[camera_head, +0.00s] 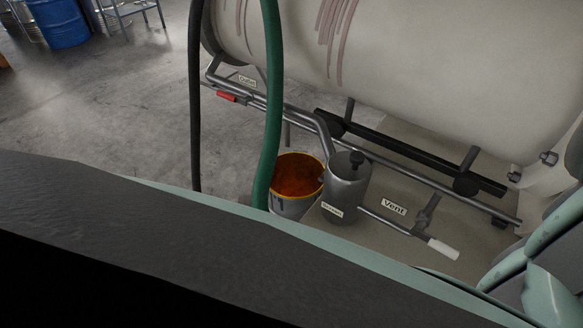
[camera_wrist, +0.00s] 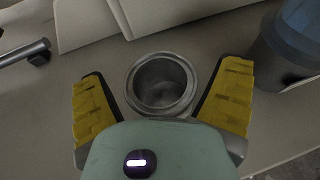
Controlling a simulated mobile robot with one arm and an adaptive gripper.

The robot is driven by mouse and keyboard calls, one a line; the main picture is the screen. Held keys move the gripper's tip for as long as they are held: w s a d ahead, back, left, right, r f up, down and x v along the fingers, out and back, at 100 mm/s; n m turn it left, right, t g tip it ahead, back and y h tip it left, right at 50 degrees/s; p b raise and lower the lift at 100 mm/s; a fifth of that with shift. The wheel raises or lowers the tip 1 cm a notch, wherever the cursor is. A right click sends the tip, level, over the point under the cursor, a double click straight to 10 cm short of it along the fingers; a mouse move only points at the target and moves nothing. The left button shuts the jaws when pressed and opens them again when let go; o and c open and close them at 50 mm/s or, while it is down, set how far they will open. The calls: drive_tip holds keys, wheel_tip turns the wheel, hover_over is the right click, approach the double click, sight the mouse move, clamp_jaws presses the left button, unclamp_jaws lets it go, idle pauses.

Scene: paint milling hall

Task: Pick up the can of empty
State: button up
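A grey metal can (camera_wrist: 161,108), round and open at the top, shows in the wrist view. I see its rim and a bare, empty-looking inside. My gripper (camera_wrist: 160,78) has two yellow-padded fingers spread wide, one to the left of the can and one to the right. A gap shows between the can and each finger. The lower part of the can is hidden by the rim and my gripper's body. I cannot make out this can or my gripper's fingers in the head view.
A blue-grey container (camera_wrist: 292,42) stands close to the right finger. In the head view, a large pale tank (camera_head: 420,75) has pipes below it. A bucket of orange paint (camera_head: 297,178) and a grey cylinder (camera_head: 345,192) stand beside a green hose (camera_head: 270,110).

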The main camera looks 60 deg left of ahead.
drive_tip(key=c, duration=1.1)
drive_tip(key=shift+o, duration=0.2)
drive_tip(key=shift+r, duration=0.1)
